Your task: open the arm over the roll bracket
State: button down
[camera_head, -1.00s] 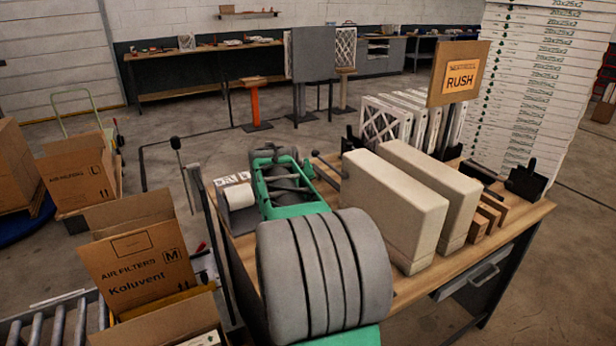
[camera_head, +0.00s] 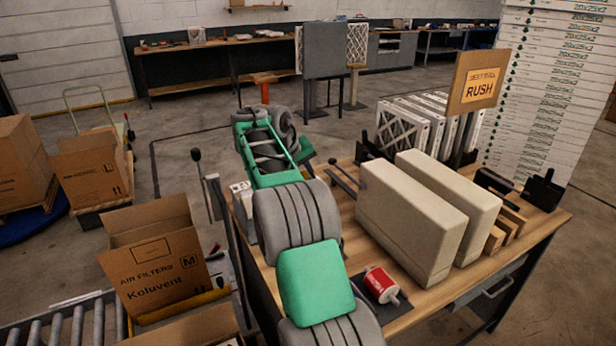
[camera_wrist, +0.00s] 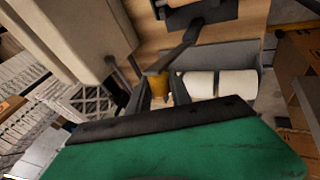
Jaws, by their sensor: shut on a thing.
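In the wrist view two white rolls (camera_wrist: 220,84) sit side by side in the grey roll bracket (camera_wrist: 222,55). A dark arm (camera_wrist: 180,46) slants beside the bracket and ends at a yellow-brown grip (camera_wrist: 159,84). My gripper (camera_wrist: 157,92) is shut on that grip, a finger on each side, just left of the rolls. In the head view a white roll (camera_head: 240,189) shows only partly behind my arm, and my fingertips are hidden. How far the arm is swung cannot be told.
A red-labelled roll (camera_head: 381,285) lies on a dark tray on the workbench (camera_head: 428,301). Two beige blocks (camera_head: 408,221) stand to its right, with a RUSH sign (camera_head: 478,88) behind. An open carton (camera_head: 158,272) stands left of the bench.

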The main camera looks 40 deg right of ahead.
dwell(0.3)
jog(key=c, duration=1.2)
grip_release()
jog(key=shift+o, duration=0.2)
jog(key=v, duration=0.7)
jog(key=shift+a+r, duration=0.2)
jog(key=shift+r, duration=0.1)
jog(key=shift+s, duration=0.1)
jog(key=shift+c, duration=0.5)
